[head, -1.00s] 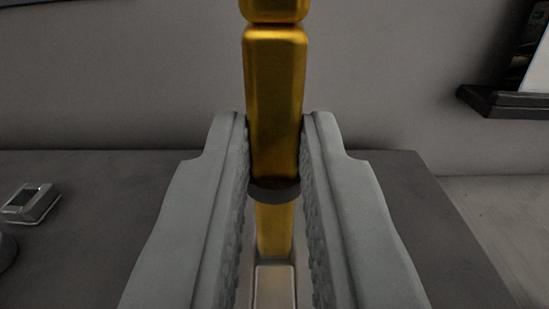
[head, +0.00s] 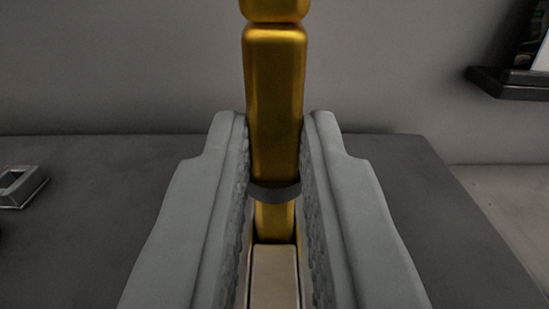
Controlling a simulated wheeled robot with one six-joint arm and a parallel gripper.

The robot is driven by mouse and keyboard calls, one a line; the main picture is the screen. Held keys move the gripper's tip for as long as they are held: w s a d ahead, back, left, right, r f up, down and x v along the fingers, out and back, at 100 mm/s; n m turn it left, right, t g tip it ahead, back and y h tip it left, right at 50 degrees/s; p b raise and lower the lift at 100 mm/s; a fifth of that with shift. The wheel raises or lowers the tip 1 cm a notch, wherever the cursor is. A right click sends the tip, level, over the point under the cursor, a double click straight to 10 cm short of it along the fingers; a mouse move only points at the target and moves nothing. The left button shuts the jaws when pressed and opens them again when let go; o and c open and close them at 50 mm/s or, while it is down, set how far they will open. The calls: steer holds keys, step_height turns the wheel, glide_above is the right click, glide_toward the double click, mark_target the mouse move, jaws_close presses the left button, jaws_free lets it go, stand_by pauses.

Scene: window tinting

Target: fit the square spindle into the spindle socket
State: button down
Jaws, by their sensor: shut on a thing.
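The gold square spindle (head: 275,90) stands about upright between the fingers of my gripper (head: 275,150). My gripper is shut on it. A dark collar (head: 274,192) rings its lower part, and a short gold length shows below the collar. Under that, between the fingers, is a pale, narrow, rectangular block (head: 275,275). The gold end seems to meet its far edge, but I cannot tell whether they touch. I cannot make out the spindle socket with certainty.
A small silver piece with a rectangular opening (head: 18,187) lies on the dark grey table (head: 110,220) at the left edge. A dark shelf (head: 510,82) is on the grey wall at upper right. The table's right side looks clear.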

steer(key=shift+f, duration=0.85)
steer(key=c, duration=1.3)
jaws_free()
steer(key=s, duration=1.7)
steer(key=shift+s, duration=0.25)
steer(key=shift+r, duration=0.1)
